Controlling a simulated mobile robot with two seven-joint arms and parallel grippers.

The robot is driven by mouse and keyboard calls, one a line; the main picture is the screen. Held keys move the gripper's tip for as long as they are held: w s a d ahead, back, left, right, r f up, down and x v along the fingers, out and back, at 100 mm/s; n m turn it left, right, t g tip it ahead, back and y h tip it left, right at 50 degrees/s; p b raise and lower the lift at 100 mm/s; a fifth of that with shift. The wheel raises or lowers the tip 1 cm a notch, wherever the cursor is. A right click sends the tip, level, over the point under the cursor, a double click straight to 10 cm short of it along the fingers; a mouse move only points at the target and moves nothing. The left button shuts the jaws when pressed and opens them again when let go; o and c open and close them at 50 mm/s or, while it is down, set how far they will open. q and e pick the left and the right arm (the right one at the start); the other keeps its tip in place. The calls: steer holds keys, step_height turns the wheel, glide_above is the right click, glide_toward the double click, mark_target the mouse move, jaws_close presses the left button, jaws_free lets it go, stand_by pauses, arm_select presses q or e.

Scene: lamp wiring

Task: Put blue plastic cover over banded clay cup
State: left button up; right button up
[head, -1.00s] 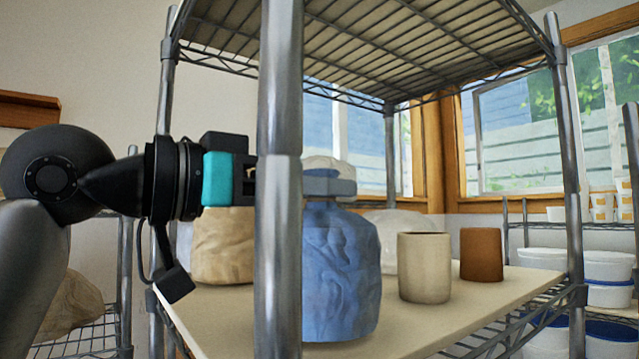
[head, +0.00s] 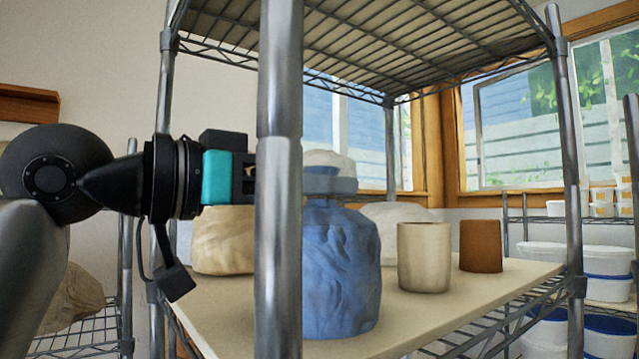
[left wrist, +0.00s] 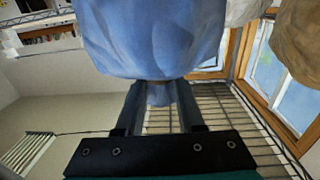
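The blue plastic cover (head: 342,270) hangs or stands upright at the front of the shelf board in the head view, partly behind a metal post. I cannot tell whether its lower edge touches the board. My left gripper (left wrist: 160,95) is closed around the narrow neck at its top; the cover (left wrist: 150,35) fills the upper middle of the left wrist view. The banded clay cup cannot be made out; anything inside the cover is hidden. A plain beige cup (head: 424,257) and a brown cup (head: 481,246) stand to the right. My right gripper is out of view.
A metal post (head: 281,170) stands directly in front of my left gripper. A wire shelf (head: 370,50) hangs overhead. Wrapped pale lumps, one at left (head: 224,240) and one behind the cups (head: 396,222), sit on the board (head: 450,310). The board's front right is clear.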

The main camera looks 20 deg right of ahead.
arm_select(q)
steer(key=o, duration=0.4)
